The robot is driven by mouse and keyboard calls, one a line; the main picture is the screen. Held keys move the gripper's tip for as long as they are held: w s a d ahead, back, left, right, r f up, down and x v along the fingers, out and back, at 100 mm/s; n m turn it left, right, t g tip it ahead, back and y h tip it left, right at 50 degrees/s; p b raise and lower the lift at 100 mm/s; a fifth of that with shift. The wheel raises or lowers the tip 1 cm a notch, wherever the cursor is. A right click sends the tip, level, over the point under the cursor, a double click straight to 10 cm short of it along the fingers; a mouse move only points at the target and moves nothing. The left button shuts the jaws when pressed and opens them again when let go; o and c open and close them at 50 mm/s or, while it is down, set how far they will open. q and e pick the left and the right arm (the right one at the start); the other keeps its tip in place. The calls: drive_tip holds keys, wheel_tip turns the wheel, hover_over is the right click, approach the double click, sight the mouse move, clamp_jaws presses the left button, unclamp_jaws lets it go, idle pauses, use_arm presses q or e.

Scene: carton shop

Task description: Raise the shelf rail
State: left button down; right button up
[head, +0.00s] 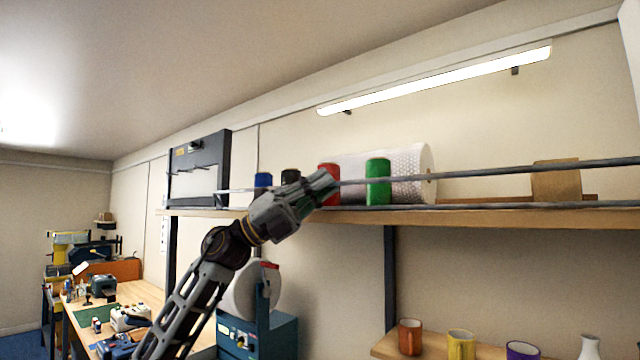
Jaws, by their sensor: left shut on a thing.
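The shelf rail (480,174) is a thin grey bar. It runs across the front of the upper wooden shelf (480,217), above the board, and passes in front of the things standing there. My left gripper (328,184) reaches up from below and is shut on the rail, left of the green can. Its fingers hide the rail at the grip and partly cover the red can (329,172). A second thin grey bar (570,205) lies low along the shelf's front edge. My right gripper is not in view.
On the upper shelf stand a blue can (263,180), a black can (290,176), a green can (378,182), a bubble-wrap roll (415,172) and a cardboard box (556,181). A lower shelf (385,346) holds mugs. A lit lamp (440,80) hangs above.

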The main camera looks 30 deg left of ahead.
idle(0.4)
use_arm(q)
drive_tip(key=c, duration=1.6)
unclamp_jaws()
drive_tip(key=shift+o, duration=0.2)
drive_tip(key=shift+a+f, duration=0.1)
drive_tip(key=shift+a, duration=0.05)
drive_tip(key=v, duration=1.1)
drive_tip(key=shift+a+f, duration=0.2)
drive_tip(key=shift+a, duration=0.05)
drive_tip(key=shift+s, duration=0.1)
